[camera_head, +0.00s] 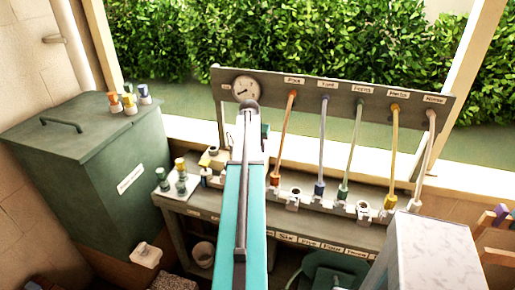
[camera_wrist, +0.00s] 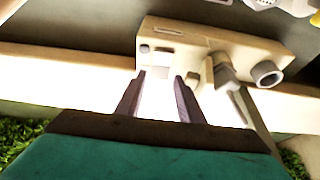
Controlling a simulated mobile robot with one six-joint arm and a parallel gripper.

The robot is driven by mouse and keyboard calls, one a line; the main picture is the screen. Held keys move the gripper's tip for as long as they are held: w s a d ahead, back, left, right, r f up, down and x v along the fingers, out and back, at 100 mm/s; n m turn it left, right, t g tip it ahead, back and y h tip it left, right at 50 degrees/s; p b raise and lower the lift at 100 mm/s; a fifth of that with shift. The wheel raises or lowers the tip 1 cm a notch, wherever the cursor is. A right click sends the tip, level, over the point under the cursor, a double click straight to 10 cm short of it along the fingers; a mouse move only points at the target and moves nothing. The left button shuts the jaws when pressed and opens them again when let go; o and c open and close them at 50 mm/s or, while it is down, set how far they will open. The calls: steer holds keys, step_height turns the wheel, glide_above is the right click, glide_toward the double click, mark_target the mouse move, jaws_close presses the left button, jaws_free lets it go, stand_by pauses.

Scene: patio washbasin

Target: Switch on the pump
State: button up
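In the wrist view a beige box-shaped unit (camera_wrist: 215,52), likely the pump, has a round grey spout (camera_wrist: 267,74) at its right end. A small grey-and-white square part (camera_wrist: 154,57), which looks like a switch, sits on its left end; its position is unclear. My gripper (camera_wrist: 160,77) is open, with its two dark fingers apart and nothing seen between them but a bright surface. The fingertips are just below the unit's left end; I cannot tell whether they touch it.
A green panel (camera_head: 335,92) with a gauge (camera_head: 245,88) and several labelled hoses stands behind the bench. Fittings line the bench (camera_head: 313,232) right of my arm. Small coloured-capped bottles (camera_head: 180,178) stand to its left. A green lidded bin (camera_head: 95,165) is farther left; a pale box (camera_head: 435,255) is front right.

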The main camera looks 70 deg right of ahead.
steer(key=shift+p+x, duration=0.3)
steer(key=shift+x, duration=1)
steer(key=c, duration=0.8)
steer(key=shift+d, duration=0.15)
steer(key=shift+d+y+p, duration=0.15)
steer(key=shift+y+p, duration=0.2)
steer(key=shift+y, duration=0.25)
steer(key=shift+d+y+p, duration=0.15)
steer(key=shift+y+p, duration=0.15)
steer(key=shift+y, duration=0.3)
